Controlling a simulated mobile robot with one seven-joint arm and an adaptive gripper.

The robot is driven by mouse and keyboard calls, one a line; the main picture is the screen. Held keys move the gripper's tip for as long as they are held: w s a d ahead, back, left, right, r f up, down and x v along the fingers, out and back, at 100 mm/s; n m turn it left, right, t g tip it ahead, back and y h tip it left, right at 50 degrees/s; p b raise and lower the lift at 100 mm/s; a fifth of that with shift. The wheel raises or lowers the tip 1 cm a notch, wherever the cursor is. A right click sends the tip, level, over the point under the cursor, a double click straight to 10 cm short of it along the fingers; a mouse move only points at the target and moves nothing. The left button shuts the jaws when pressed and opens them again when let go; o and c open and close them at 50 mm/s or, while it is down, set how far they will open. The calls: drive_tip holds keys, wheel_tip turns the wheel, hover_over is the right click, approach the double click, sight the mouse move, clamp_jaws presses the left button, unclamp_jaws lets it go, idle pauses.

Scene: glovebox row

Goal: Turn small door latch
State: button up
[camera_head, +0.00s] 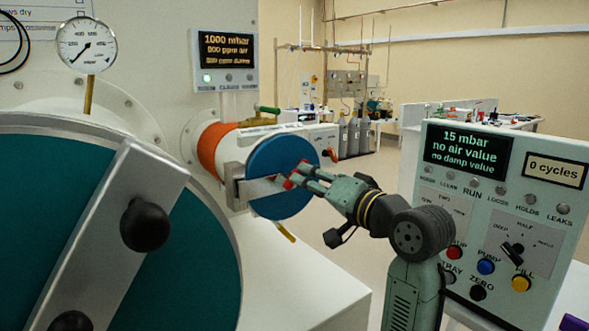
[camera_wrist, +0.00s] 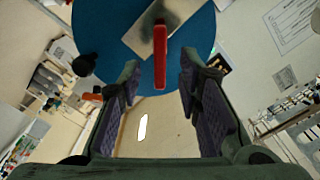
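The small door is a blue disc (camera_head: 283,150) on the short port with the orange band; it also fills the top of the wrist view (camera_wrist: 95,25). A metal bar (camera_head: 250,187) crosses its face. The red latch handle (camera_wrist: 160,55) stands out from the bar in the wrist view. In the head view my fingers partly hide it. My gripper (camera_head: 297,176) is at the door face. In the wrist view my gripper (camera_wrist: 160,75) is open, one finger on each side of the red handle, with a visible gap on both sides.
A large teal door (camera_head: 60,200) with a metal bar and black knobs (camera_head: 145,223) fills the left. A control panel (camera_head: 500,210) stands at right, close to my arm. A green-handled valve (camera_head: 268,111) sits above the small port. A white bench top (camera_head: 300,285) lies below.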

sight(295, 171)
drive_tip(key=shift+p+x, duration=0.7)
drive_tip(key=shift+x, duration=2)
drive_tip(key=shift+c, duration=0.4)
clamp_jaws()
